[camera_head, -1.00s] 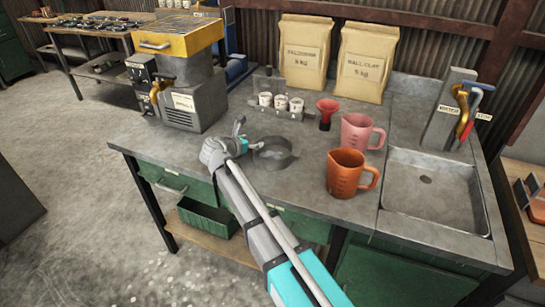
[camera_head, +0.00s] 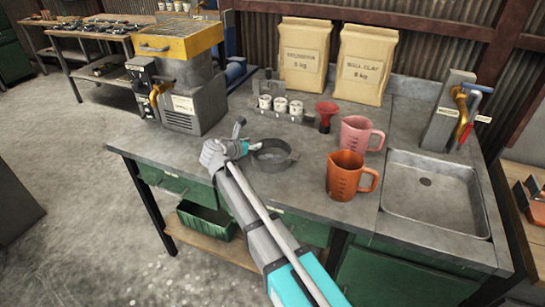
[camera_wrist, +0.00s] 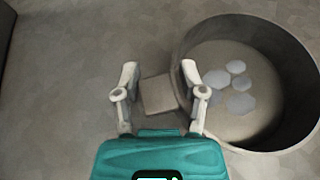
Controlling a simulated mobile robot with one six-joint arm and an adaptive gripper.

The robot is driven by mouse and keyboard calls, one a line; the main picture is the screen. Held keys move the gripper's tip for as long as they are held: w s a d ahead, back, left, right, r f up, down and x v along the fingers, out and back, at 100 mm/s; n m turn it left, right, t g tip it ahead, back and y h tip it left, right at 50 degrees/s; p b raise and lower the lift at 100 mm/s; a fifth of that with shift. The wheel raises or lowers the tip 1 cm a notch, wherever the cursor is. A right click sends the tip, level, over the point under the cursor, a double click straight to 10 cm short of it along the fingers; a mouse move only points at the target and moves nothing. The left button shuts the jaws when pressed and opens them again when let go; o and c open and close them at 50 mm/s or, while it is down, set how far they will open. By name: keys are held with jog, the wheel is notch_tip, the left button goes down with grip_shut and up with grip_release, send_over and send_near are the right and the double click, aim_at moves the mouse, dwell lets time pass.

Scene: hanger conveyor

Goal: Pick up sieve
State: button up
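The sieve (camera_head: 272,155) is a dark grey round pan standing on the grey workbench. In the wrist view, its curved rim and wall (camera_wrist: 275,32) fill the right side, with several pale flat pieces lying inside. A small square tab (camera_wrist: 157,95) sticks out from its left side. My gripper (camera_head: 248,139) is just left of the sieve, low over the bench. In the wrist view, my gripper (camera_wrist: 158,72) is open, with one finger on each side of the tab and small gaps to it. The right finger is close to the rim; whether it touches, I cannot tell.
An orange jug (camera_head: 346,176) and a pink jug (camera_head: 357,134) stand right of the sieve, with a red funnel (camera_head: 327,112) behind. Small white cups (camera_head: 281,104) stand in a rack. A sink (camera_head: 432,190) is at right, a grey and yellow machine (camera_head: 190,98) at left.

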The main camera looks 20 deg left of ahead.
grip_shut()
jog(key=shift+r, duration=0.1)
jog(key=shift+r+p, duration=0.95)
jog(key=shift+p, duration=0.2)
jog(key=s+r+p, duration=1)
jog(key=s, duration=0.4)
jog(key=shift+d+r+p, duration=0.4)
